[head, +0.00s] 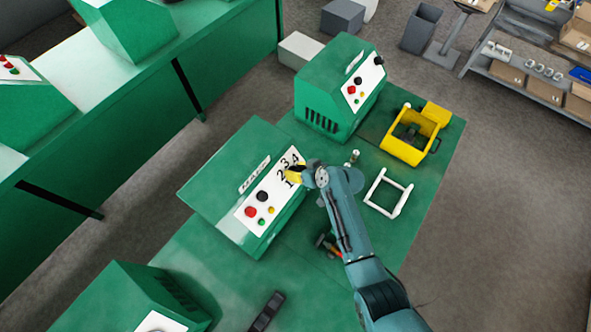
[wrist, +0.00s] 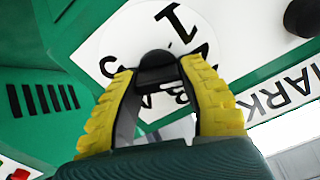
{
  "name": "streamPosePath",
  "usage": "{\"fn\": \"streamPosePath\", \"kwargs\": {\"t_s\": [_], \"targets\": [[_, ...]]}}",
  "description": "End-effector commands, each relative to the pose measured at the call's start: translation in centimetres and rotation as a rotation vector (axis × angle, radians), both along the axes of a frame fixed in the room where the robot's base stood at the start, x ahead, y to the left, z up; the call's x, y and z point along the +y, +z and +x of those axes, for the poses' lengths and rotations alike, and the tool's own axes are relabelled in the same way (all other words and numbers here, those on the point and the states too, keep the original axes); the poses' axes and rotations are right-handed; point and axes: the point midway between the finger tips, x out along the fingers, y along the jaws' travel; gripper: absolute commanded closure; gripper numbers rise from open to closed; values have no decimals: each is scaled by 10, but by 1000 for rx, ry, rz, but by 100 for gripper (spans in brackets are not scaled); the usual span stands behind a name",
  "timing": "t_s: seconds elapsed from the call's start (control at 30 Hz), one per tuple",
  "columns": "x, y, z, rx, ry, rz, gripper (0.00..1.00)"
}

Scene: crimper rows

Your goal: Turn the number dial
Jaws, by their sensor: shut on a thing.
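The number dial (wrist: 118,40) is a white disc with black numerals on the slanted front of a green crimper machine (head: 215,185). In the head view its numbers (head: 284,162) show just beside my gripper (head: 297,172). In the wrist view my gripper (wrist: 158,85) has two yellow ribbed fingers, shut on the dark central knob (wrist: 155,60) of the dial. The fingers hide part of the disc; a "1" shows above them. In the head view the knob is hidden by my gripper.
Below the dial are a black knob (head: 262,196), a red button (head: 250,212) and small green and yellow buttons. A second green machine (head: 325,85), a yellow open box (head: 408,150) and a white frame (head: 388,193) stand to the right on the bench.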

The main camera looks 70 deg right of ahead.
Motion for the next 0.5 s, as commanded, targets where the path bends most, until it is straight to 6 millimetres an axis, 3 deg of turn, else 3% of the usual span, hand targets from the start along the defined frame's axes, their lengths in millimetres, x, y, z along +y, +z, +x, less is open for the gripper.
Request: {"fn": "streamPosePath", "kwargs": {"t_s": [0.5], "targets": [[1,-3,-2,-90,-331,353,96]]}}
